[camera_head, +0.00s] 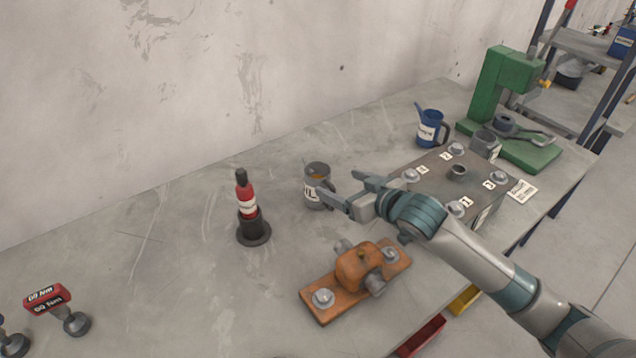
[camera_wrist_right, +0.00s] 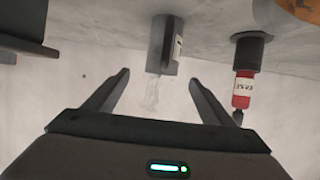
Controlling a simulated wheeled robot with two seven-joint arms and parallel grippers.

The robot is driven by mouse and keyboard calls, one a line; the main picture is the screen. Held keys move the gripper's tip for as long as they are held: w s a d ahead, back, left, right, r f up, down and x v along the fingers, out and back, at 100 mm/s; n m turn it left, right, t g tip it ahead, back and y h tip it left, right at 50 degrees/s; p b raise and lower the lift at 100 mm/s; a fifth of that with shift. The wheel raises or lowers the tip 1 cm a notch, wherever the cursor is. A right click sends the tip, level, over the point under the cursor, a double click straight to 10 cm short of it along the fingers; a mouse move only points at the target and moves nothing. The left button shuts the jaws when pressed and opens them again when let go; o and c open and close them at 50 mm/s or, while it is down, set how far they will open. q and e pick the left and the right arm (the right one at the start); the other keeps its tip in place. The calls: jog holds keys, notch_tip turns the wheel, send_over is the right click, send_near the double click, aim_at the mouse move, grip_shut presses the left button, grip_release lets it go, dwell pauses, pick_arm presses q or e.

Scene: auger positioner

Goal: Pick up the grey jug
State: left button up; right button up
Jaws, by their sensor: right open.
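The grey jug (camera_head: 317,187), with a white label and a handle on its right side, stands upright on the bench in the head view. My right gripper (camera_head: 341,186) is open and empty just to the right of the jug, with one finger in front of part of its handle side. In the right wrist view the jug (camera_wrist_right: 166,46) is ahead of the open fingers (camera_wrist_right: 159,78), roughly between them and a little beyond the tips. I cannot tell whether a finger touches the jug. My left gripper is not in view.
A red bottle in a black holder (camera_head: 247,210) stands left of the jug. An orange fixture (camera_head: 330,302) lies in front. A numbered grey plate (camera_head: 440,172), a blue jug (camera_head: 430,128) and a green press (camera_head: 490,85) are to the right. The bench left of the bottle is mostly clear.

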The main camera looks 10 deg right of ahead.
aim_at(326, 178)
jog(key=p+x, duration=0.1)
jog(key=x, duration=0.3)
jog(key=shift+w, duration=0.1)
jog(key=shift+w+a+f, duration=0.3)
jog(key=shift+w+f, duration=0.05)
jog(key=shift+w, duration=0.25)
jog(key=shift+w+p, duration=0.1)
jog(key=shift+p, duration=0.2)
jog(key=shift+w+a+f+p, duration=0.25)
jog(key=shift+w+a+p, duration=0.1)
jog(key=shift+w+p, duration=0.1)
jog(key=p+x, duration=0.1)
jog(key=x, duration=0.1)
jog(key=shift+w+a+f, duration=0.2)
jog(key=shift+a, duration=0.05)
jog(key=shift+w+a+f, duration=0.2)
jog(key=shift+w+f, duration=0.15)
jog(key=shift+w, duration=0.05)
jog(key=shift+c, duration=0.4)
